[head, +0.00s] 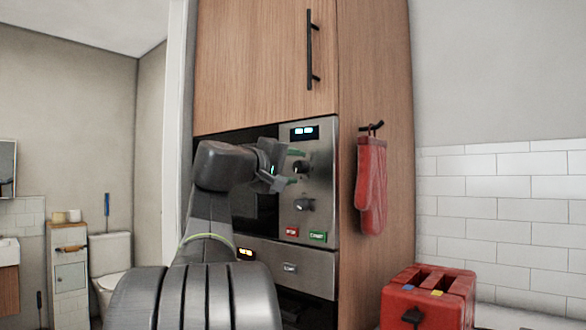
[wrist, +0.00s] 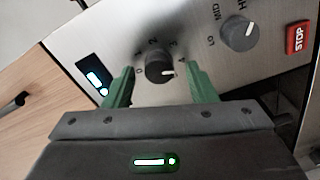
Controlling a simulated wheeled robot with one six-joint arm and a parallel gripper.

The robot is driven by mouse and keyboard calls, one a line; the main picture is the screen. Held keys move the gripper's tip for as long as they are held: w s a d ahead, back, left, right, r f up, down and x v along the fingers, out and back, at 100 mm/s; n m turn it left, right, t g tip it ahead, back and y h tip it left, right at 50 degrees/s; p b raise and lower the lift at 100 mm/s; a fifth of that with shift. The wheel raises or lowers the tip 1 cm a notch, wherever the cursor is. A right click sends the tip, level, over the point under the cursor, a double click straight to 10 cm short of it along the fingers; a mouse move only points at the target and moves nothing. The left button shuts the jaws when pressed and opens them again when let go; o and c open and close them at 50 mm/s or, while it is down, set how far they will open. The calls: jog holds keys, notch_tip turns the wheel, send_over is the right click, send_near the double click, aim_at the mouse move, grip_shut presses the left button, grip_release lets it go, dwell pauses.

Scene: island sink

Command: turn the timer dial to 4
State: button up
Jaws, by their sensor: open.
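The timer dial (wrist: 158,66) is a dark round knob on the steel oven panel, marked 0 to 4 around it. Its white pointer points right, towards the side with the 4; I cannot tell whether it lines up exactly. My gripper (wrist: 161,68) is open, with one green finger on each side of the dial and visible gaps between. In the head view my gripper (head: 294,167) is at the upper knob, the timer dial (head: 302,167), below the lit display (head: 304,133).
A second knob (wrist: 239,33) marked LO, MID and HI sits beside the dial, with a red STOP button (wrist: 297,38) beyond. A green START button (head: 318,237) is lower on the panel. Red oven mitts (head: 371,185) hang at right; a red toaster (head: 430,295) stands below.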

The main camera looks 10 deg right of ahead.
jog(key=v, duration=1.3)
jog(key=shift+s+a, duration=0.15)
jog(key=x, duration=1.4)
jog(key=shift+a, duration=0.1)
